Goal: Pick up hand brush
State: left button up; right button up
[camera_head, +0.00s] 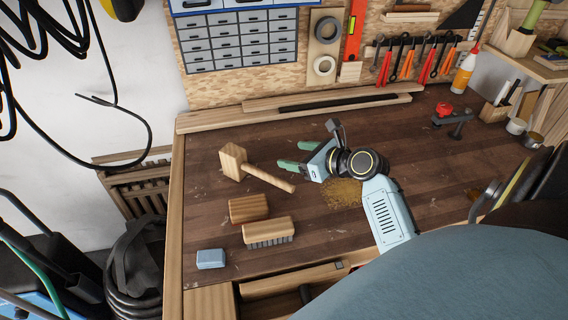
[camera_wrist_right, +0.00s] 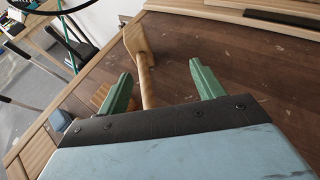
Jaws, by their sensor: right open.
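The hand brush (camera_head: 266,228), a light wooden block with grey bristles underneath, lies on the workbench near its front left. My right gripper (camera_head: 290,154) is open and empty, with its green fingers pointing left above the bench. It is behind and to the right of the brush, apart from it. In the right wrist view the open fingers (camera_wrist_right: 159,70) frame the handle of the wooden mallet (camera_wrist_right: 146,78), without visible grip on it. The brush cannot be made out clearly in the wrist view. My left gripper is not in view.
The mallet (camera_head: 234,162) lies behind the brush. A brown wooden block (camera_head: 249,208) is close behind the brush, and a blue block (camera_head: 210,258) sits to its left front. Brown granules (camera_head: 343,193) lie under my right arm.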

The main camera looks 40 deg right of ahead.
aim_at(282, 229)
jog(key=z, duration=1.05)
